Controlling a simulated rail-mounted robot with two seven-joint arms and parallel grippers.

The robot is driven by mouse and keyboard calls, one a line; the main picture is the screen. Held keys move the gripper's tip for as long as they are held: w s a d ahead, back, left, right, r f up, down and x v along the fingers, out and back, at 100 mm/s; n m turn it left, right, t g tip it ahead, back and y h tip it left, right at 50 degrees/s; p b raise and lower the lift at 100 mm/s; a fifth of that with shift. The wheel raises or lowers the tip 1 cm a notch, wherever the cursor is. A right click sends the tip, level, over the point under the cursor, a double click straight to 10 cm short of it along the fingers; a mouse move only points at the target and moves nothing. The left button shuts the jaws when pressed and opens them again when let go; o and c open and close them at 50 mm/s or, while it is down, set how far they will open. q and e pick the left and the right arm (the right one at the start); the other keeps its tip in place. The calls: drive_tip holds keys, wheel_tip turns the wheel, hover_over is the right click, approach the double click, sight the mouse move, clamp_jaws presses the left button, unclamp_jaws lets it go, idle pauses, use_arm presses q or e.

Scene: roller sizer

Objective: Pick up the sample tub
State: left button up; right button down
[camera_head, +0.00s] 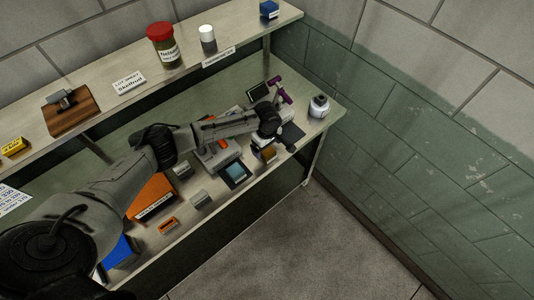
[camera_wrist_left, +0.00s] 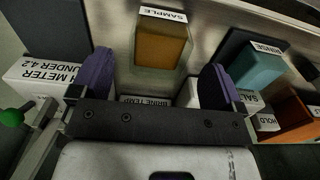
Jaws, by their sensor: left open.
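The sample tub (camera_wrist_left: 160,45) is a small ochre-brown box with a white SAMPLE label at its top edge, upper middle in the left wrist view. In the head view it is the small brown block (camera_head: 269,154) near the front edge of the lower bench. My left gripper (camera_wrist_left: 156,66) is open, its two dark purple fingers apart, one to either side of the tub in that view. No contact with the tub shows. In the head view my left arm reaches over the bench and its wrist partly hides the items beneath. My right gripper is not in view.
The teal rinse block (camera_wrist_left: 257,65) stands right of the tub in the wrist view, the pH meter label box (camera_wrist_left: 42,78) left. A white jar (camera_head: 319,107) stands at the bench's right end. The upper shelf (camera_head: 105,72) holds a red-lidded jar (camera_head: 163,48).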

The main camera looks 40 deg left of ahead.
sight(267, 156)
use_arm(q)
drive_tip(key=shift+w+f, duration=0.1)
drive_tip(key=shift+f, duration=1.4)
drive_tip(key=shift+c, duration=0.2)
drive_tip(key=c, duration=1)
drive_tip(key=shift+r, duration=0.1)
